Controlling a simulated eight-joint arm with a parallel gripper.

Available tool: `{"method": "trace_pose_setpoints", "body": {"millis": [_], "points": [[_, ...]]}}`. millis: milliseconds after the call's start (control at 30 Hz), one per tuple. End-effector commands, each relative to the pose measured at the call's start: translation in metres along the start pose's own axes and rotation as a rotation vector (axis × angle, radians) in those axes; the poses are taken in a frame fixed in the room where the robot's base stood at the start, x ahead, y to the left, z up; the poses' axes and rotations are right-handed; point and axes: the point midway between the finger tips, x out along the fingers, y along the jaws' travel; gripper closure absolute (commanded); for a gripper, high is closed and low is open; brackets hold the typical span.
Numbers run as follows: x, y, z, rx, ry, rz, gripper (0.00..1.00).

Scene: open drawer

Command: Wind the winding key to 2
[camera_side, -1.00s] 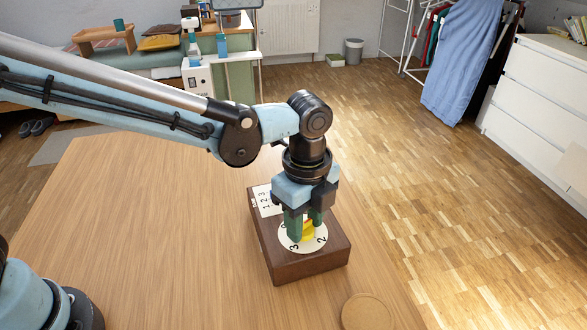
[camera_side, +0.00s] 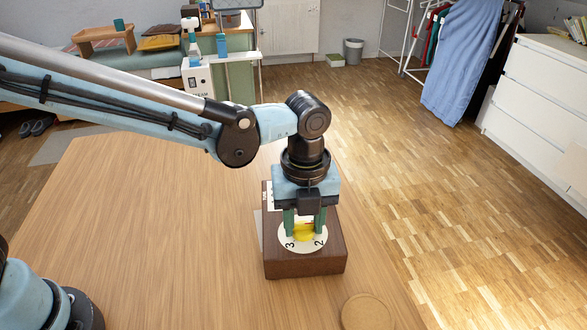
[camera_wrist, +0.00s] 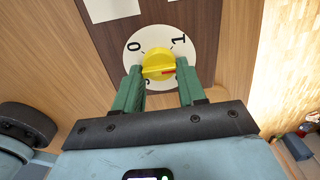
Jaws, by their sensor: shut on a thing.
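The yellow winding key (camera_side: 304,233) stands on a white numbered dial (camera_side: 303,248) on top of a dark brown box (camera_side: 305,266). My gripper (camera_side: 305,227) points straight down, with its green fingers shut on the key from both sides. In the wrist view, the key (camera_wrist: 157,62) sits between the fingertips (camera_wrist: 158,77). Its red mark points right, toward the right finger. The 0 is at upper left and the 1 at upper right; a digit at lower left is partly hidden. The side view shows 3 and 2 at the dial's near edge.
The box stands on a wooden table (camera_side: 150,230), with clear tabletop to its left. A round cork coaster (camera_side: 366,312) lies near the front right edge. A pale patch (camera_side: 258,226) shows beside the box's left side. The table's right edge is close to the box.

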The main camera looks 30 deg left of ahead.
Motion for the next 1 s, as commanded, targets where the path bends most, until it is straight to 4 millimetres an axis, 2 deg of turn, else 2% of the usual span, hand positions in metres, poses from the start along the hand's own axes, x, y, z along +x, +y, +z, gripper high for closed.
{"method": "trace_pose_setpoints", "body": {"millis": [933,967,1000], "points": [[-0.0005,-0.0002,0.0004,-0.002,-0.001,0.0,0.9],[-0.0005,-0.0002,0.0004,-0.002,-0.001,0.0,0.57],[-0.0004,-0.0002,0.0004,-0.002,-0.001,0.0,0.51]]}}
